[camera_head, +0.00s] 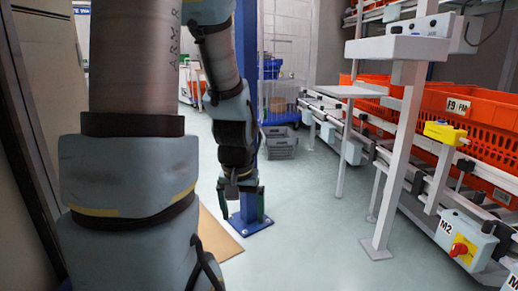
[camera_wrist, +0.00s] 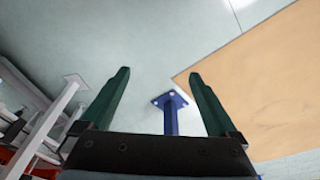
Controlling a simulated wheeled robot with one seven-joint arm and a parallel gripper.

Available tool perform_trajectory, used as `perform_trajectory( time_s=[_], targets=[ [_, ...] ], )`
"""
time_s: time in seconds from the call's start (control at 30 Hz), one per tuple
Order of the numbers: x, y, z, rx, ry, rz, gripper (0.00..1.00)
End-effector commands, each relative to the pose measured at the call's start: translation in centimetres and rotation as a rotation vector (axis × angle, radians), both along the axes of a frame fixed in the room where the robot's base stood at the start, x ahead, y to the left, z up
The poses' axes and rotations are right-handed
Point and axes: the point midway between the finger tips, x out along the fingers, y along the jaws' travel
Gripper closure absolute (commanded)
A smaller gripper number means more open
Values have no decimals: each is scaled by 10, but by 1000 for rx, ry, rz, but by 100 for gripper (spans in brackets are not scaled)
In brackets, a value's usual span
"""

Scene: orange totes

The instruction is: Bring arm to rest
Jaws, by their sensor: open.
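My gripper (camera_head: 241,207) hangs at the end of my arm, pointing down, left of the middle in the head view. In the wrist view my gripper (camera_wrist: 163,85) shows two green fingers spread wide apart with nothing between them. It is open and empty. A blue post with a square base plate (camera_head: 250,225) stands behind it in the head view. The same base plate (camera_wrist: 170,100) shows between the fingers in the wrist view, apart from them.
Orange totes (camera_head: 475,115) sit on a conveyor rack at the right. A white stand (camera_head: 397,150) and a yellow box with a red button (camera_head: 459,249) are before it. A tan board (camera_head: 218,235) lies on the floor. Grey crates (camera_head: 280,143) stand farther back. The middle floor is clear.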

Motion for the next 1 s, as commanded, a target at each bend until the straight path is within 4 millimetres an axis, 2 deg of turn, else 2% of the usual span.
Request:
perform_trajectory(
  time_s=[0.03, 0.13, 0.2, 0.47, 1.0],
  targets=[
    [-9, 11, 10, 4, 12, 27, 5],
    [-28, 30, 24, 4, 46, 72, 5],
    [-29, 29, 43, 5, 53, 68, 5],
    [-28, 29, 94, 6, 52, 67, 5],
    [-28, 28, 260, 6, 51, 67, 5]
  ],
)
